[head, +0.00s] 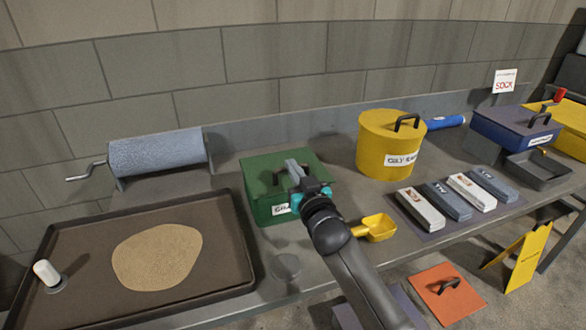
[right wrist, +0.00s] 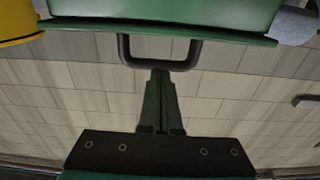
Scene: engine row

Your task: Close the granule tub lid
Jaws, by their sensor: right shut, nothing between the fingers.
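The green granule tub (head: 262,204) stands on the bench in the middle of the head view, with a partly hidden white label on its front. Its green lid (head: 255,165) lies across the top and looks about level; I cannot tell whether it is fully seated. The lid's dark loop handle (right wrist: 196,55) shows in the right wrist view, below the lid edge (right wrist: 90,28). My right gripper (head: 293,166) is over the lid, shut and empty. Its fingertips (right wrist: 160,74) meet the handle's bar in the picture; contact is unclear. My left gripper is not in view.
A tray (head: 85,240) with a tan granule patch (head: 158,256) is at left, below a grey roller (head: 158,153). A yellow scoop (head: 379,228) lies right of my forearm. A grey disc (head: 286,266) lies in front.

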